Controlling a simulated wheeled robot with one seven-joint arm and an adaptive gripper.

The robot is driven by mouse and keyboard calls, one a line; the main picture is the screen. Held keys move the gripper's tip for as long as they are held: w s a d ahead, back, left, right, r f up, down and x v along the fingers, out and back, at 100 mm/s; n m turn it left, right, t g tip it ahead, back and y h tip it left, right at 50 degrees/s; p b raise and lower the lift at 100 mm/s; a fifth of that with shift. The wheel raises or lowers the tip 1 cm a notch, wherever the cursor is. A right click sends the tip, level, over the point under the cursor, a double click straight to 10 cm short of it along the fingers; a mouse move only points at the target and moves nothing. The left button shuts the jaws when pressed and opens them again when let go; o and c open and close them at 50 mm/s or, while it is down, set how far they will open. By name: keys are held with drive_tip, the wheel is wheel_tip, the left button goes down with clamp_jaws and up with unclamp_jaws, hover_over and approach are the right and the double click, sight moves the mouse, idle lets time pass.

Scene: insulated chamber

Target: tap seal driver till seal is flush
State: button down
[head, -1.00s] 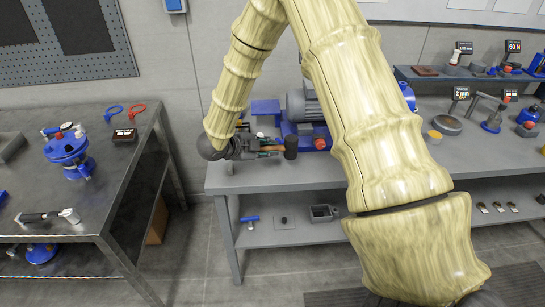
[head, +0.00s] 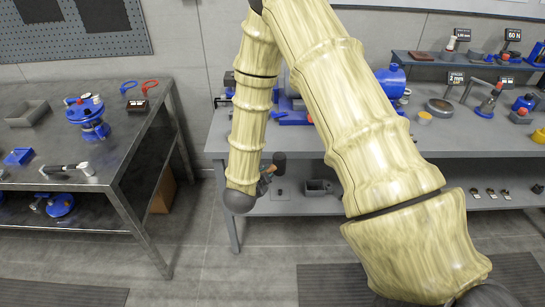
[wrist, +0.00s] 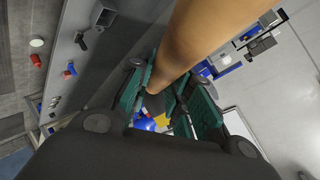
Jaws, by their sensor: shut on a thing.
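My gripper (wrist: 160,97) is shut on the handle of a mallet. The brown wooden handle (wrist: 205,35) runs up out of the wrist view between the green-padded fingers. I cannot pick out the seal driver or the seal; my arm covers part of the blue machine (head: 290,107) on the bench.
The right bench (head: 300,142) has a lower shelf with a grey open box (head: 318,187). The left table carries a blue flanged unit (head: 87,112), a pale-headed hammer (head: 68,170) and a grey tray (head: 27,113).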

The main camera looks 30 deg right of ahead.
drive_tip(key=s+a+f+n+t+y, duration=0.2)
drive_tip(key=s+a+f+n+y, duration=0.2)
drive_tip(key=a+f, duration=0.2)
drive_tip(key=s+a+f+n+t+y, duration=0.1)
drive_tip(key=s+a+f+n+y, duration=0.3)
drive_tip(key=a, duration=0.6)
drive_tip(key=shift+f+n+t+y, duration=0.4)
drive_tip(key=shift+f+n, duration=0.3)
drive_tip(key=shift+f, duration=0.15)
drive_tip(key=shift+a, duration=0.1)
